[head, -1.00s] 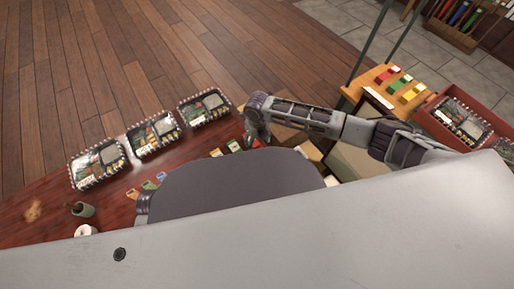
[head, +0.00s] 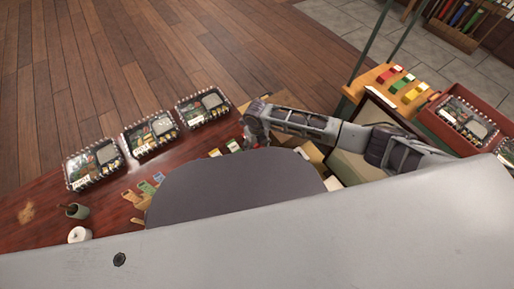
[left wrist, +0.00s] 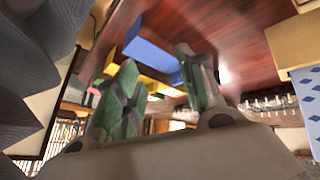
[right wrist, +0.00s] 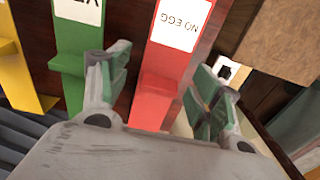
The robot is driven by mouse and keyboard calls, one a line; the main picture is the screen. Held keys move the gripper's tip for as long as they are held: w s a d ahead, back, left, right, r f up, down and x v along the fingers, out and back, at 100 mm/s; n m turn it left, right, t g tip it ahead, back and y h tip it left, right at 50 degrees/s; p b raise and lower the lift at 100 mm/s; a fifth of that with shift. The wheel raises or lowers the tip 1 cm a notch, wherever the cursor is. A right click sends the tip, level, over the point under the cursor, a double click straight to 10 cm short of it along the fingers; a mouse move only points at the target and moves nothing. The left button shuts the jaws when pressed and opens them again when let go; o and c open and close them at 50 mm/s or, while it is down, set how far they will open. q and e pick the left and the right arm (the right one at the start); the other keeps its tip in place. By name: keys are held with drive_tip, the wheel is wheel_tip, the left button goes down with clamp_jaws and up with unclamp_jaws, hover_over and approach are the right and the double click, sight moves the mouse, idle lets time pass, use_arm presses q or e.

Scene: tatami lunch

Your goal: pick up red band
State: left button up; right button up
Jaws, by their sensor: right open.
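The red band (right wrist: 160,85) shows in the right wrist view, with a white label reading "NO EGG". It runs between the two fingers of my right gripper (right wrist: 162,68), which is open, with a finger on either side. I cannot tell whether the fingers touch it. In the head view my right gripper (head: 252,132) is low over the far end of the dark red table. My left gripper (left wrist: 158,85) is open in the left wrist view, with blue and yellow pieces beyond its fingers. In the head view it is hidden.
A green band (right wrist: 76,35) and a yellow band (right wrist: 18,65) lie left of the red one. Three packed lunch boxes (head: 150,134) line the table's far edge. A dark cup (head: 77,211) and white roll (head: 79,235) stand at left. A red crate (head: 440,124) is at right.

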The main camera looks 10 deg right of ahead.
sight(257, 145)
drive_tip(key=c, duration=0.8)
drive_tip(key=shift+r, duration=0.1)
drive_tip(key=shift+r+p, duration=0.35)
drive_tip(key=shift+r, duration=0.35)
wheel_tip(257, 145, up, 7)
drive_tip(key=p, duration=0.3)
use_arm(q)
wheel_tip(257, 145, up, 9)
drive_tip(key=a+g+y, duration=0.1)
drive_tip(key=a, duration=0.1)
drive_tip(key=shift+s+m+g+p, duration=0.3)
drive_tip(key=shift+s+m+g, duration=0.05)
drive_tip(key=shift+m+g, duration=0.05)
use_arm(e)
drive_tip(key=shift+r, duration=0.75)
use_arm(q)
drive_tip(key=shift+s+a, duration=0.1)
drive_tip(key=shift+s, duration=0.05)
use_arm(e)
drive_tip(key=shift+s, duration=0.15)
